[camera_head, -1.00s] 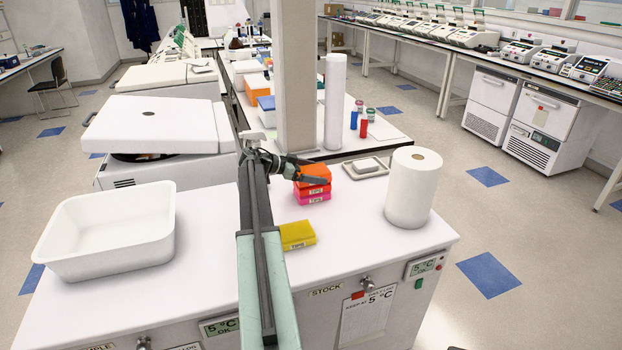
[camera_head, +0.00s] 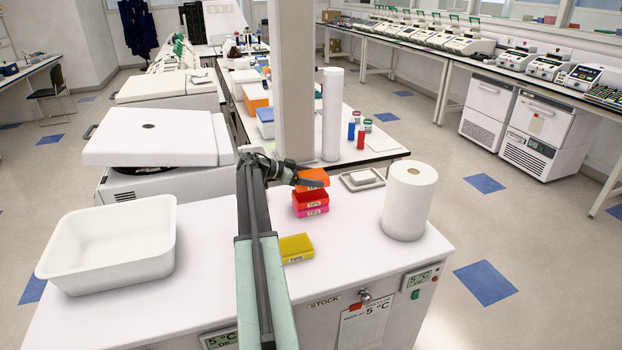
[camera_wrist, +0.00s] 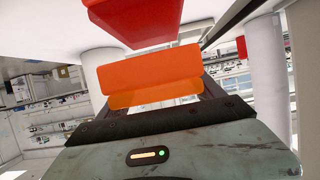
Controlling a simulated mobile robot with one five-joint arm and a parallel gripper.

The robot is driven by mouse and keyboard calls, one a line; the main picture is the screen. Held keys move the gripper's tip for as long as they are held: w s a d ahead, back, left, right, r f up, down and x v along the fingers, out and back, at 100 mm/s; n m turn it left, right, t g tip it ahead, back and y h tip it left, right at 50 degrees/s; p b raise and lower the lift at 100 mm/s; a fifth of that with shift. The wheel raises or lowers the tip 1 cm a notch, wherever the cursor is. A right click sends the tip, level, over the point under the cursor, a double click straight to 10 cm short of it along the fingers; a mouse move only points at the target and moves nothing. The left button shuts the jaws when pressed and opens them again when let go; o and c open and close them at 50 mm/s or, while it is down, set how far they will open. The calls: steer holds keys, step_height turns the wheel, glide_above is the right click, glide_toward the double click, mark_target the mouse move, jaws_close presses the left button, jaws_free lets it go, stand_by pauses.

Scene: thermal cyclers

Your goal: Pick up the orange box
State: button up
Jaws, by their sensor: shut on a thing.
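The orange box (camera_head: 314,176) is held in my gripper (camera_head: 318,183), raised and slightly tilted above a stack of a red box (camera_head: 311,197) and a pink box (camera_head: 313,211). A gap shows between the orange box and the red one. In the wrist view the orange box (camera_wrist: 152,74) sits between the fingers of my gripper, which is shut on it. A red box (camera_wrist: 135,18) shows beyond it at the top. My fingertips are largely hidden behind the box there.
A yellow box (camera_head: 296,248) lies nearer on the white top. A paper roll (camera_head: 408,205) and a small tray (camera_head: 362,180) stand to the right. A grey pillar (camera_head: 294,80) rises just behind my gripper. A white basin (camera_head: 108,240) is at left.

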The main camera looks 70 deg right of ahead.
steer(key=s+a, duration=0.2)
steer(key=a, duration=0.5)
steer(key=s+a+r, duration=0.1)
steer(key=s+a, duration=0.1)
steer(key=a, duration=0.6)
steer(key=shift+s+a+r+p, duration=0.15)
steer(key=shift+s+p, duration=0.2)
steer(key=shift+p, duration=0.1)
